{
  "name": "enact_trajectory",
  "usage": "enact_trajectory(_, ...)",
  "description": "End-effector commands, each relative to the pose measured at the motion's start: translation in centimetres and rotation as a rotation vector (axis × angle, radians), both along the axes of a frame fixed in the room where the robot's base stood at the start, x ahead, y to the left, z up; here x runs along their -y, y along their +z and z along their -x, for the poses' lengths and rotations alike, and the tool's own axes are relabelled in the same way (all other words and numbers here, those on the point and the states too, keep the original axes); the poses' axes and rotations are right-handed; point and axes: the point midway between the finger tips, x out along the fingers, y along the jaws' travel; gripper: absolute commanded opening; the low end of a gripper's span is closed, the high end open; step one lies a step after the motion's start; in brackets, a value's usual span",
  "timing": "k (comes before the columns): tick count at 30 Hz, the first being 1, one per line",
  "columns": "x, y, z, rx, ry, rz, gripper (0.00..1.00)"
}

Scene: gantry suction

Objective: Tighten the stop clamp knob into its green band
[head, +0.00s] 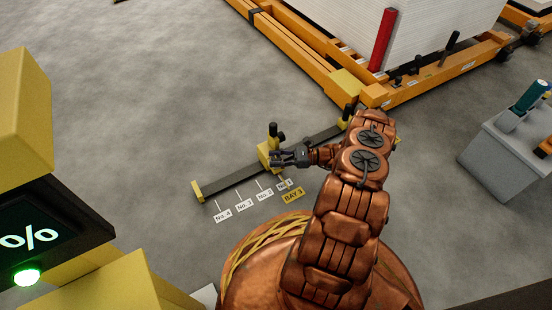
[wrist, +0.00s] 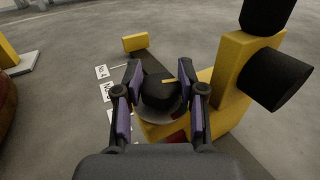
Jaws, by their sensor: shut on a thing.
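The yellow stop clamp (head: 265,151) sits on a dark floor rail (head: 236,176), with black parts standing up from it. In the wrist view the clamp's yellow body (wrist: 240,72) fills the right side. My gripper (head: 279,157) is at the clamp's near side. The wrist view shows its two fingers shut on a round black knob (wrist: 160,92), one on each side. The knob has a yellow mark on its top. A small dark red patch shows just below the knob. I see no green band; the fingers and knob hide much of that area.
White floor labels (head: 244,205) and a yellow BAY 3 label (head: 293,195) lie beside the rail. A yellow end block (head: 197,190) closes its left end. An orange frame (head: 420,88) bearing white sheets stands behind. A grey tool holder (head: 503,155) is at right. Open floor lies left.

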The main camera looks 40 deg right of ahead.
Motion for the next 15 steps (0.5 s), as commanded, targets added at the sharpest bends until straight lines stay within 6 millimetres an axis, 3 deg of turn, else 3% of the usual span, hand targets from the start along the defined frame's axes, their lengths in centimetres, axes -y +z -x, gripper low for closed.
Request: enact_trajectory(15,-0.13,0.19,-0.05,-0.003,-0.176,-0.003,0.05)
